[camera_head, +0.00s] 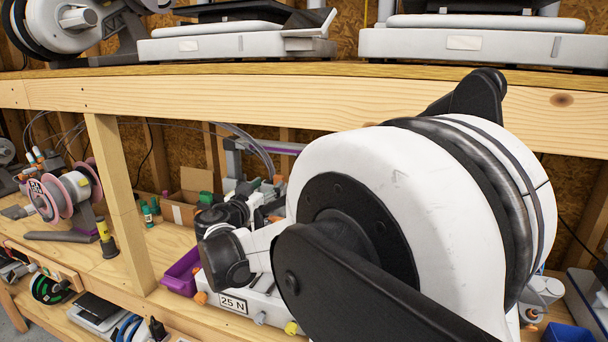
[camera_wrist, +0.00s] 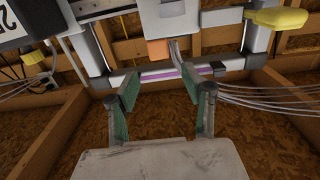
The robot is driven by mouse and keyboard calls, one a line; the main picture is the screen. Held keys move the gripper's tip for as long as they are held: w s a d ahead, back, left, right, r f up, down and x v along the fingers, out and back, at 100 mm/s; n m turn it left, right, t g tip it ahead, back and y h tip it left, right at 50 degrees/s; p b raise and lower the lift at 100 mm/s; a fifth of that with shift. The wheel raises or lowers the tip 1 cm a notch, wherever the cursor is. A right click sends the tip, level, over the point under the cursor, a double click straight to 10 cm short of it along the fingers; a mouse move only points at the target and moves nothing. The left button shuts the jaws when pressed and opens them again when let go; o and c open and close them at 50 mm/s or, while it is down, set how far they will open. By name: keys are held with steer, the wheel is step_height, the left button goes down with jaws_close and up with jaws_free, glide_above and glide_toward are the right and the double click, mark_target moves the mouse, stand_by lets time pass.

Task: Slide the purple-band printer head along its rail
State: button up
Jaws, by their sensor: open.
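The purple-band printer stands on the bench. Its purple-striped rail (camera_head: 285,148) shows partly in the head view, with my arm hiding its right part. The rail also crosses the wrist view (camera_wrist: 165,74). An orange block (camera_wrist: 157,50) and a pale box-like part (camera_wrist: 168,17) sit beside the rail's middle there; I cannot tell for sure which belongs to the printer head. My gripper (camera_wrist: 168,88) is open and empty, its two green-padded fingers on either side of the rail's middle part in the picture. I see no clear contact. In the head view the fingers cannot be made out.
A "25 N" label (camera_head: 233,303) marks a white base on the bench, beside a purple bin (camera_head: 182,271). A wooden post (camera_head: 120,205) stands left, near a pink spool (camera_head: 60,194). A wooden shelf beam (camera_head: 250,98) runs overhead. Loose cables (camera_wrist: 265,100) hang right in the wrist view.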

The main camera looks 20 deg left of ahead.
steer(key=w, duration=0.5)
steer(key=w+p, duration=0.1)
steer(key=w, duration=0.1)
steer(key=shift+w+d, duration=0.4)
jaws_close()
